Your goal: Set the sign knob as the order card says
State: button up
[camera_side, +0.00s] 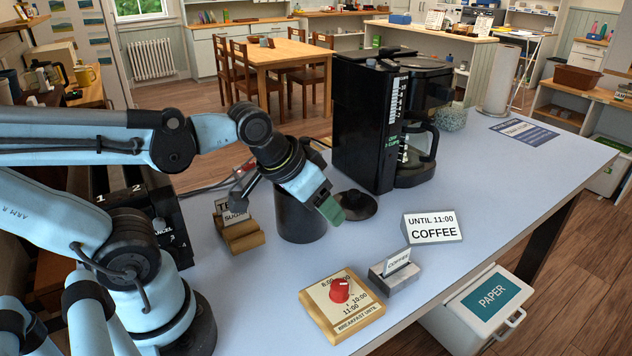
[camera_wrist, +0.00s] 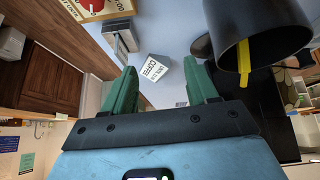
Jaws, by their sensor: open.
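A wooden sign block (camera_side: 367,323) lies near the table's front edge, lettered "BREAKFAST UNTIL" with times including 10:00 and 11:00. Its red knob (camera_side: 340,290) sits on top; I cannot tell surely which time it points to. Both show, cut off, at the top left of the wrist view, the knob (camera_wrist: 91,4) in part. A white card (camera_side: 433,228) on a grey wedge reads "UNTIL 11:00 COFFEE"; it also shows in the wrist view (camera_wrist: 155,70). My gripper (camera_side: 327,207), with green fingers, is open and empty above the table, behind and away from the knob.
A grey holder (camera_side: 400,280) with a "COFFEE" card stands right beside the sign block. A dark canister (camera_side: 298,218) and black lid (camera_side: 356,205) are close to my gripper. A black coffee machine (camera_side: 365,130) stands behind. A wooden holder (camera_side: 243,237) is left. The table's right side is mostly free.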

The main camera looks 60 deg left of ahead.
aim_at(340, 284)
jog(key=s+d+r+n+g, duration=0.1)
jog(key=d+r+n+g, duration=0.1)
jog(key=d+n+g, duration=0.6)
jog(key=shift+n+t, duration=0.5)
jog(key=shift+t, duration=0.2)
jog(key=shift+s+f, duration=0.2)
jog(key=shift+f, duration=6)
jog(key=shift+c, duration=0.5)
jog(key=c, duration=1)
